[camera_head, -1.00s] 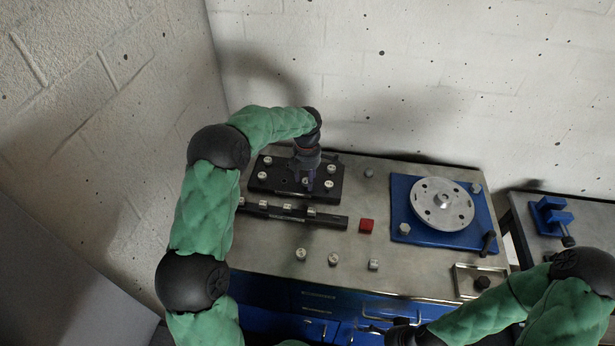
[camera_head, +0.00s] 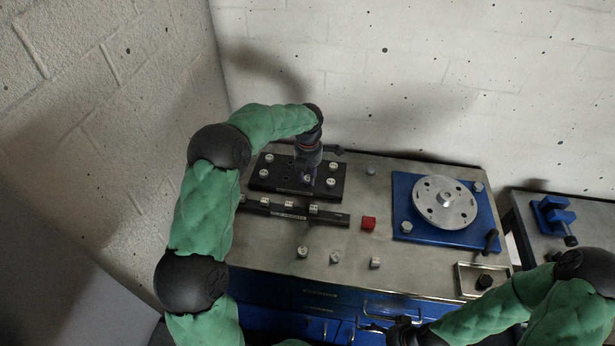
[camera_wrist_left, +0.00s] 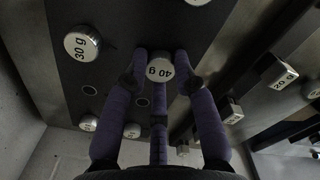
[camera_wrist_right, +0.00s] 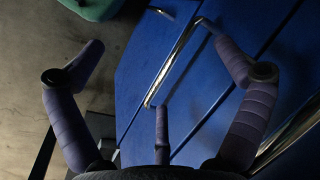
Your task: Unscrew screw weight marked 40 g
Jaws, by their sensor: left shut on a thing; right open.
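The screw weight marked 40 g (camera_wrist_left: 160,70) is a round silver piece with a white top, set in the black block (camera_head: 265,183) on the bench. My left gripper (camera_head: 307,177) points straight down over that block. In the left wrist view the purple fingers of the left gripper (camera_wrist_left: 160,78) close around the 40 g weight, and its label reads tilted and upside down. A weight marked 30 g (camera_wrist_left: 82,43) sits in the same block, clear of the fingers. My right gripper (camera_wrist_right: 160,90) is open and empty in front of the blue drawers.
A black rail (camera_head: 330,219) with several weights lies in front of the block. A blue plate (camera_head: 402,190) holds a silver rotor disc (camera_head: 428,210) at right. Drawer handles (camera_wrist_right: 178,50) are near my right gripper.

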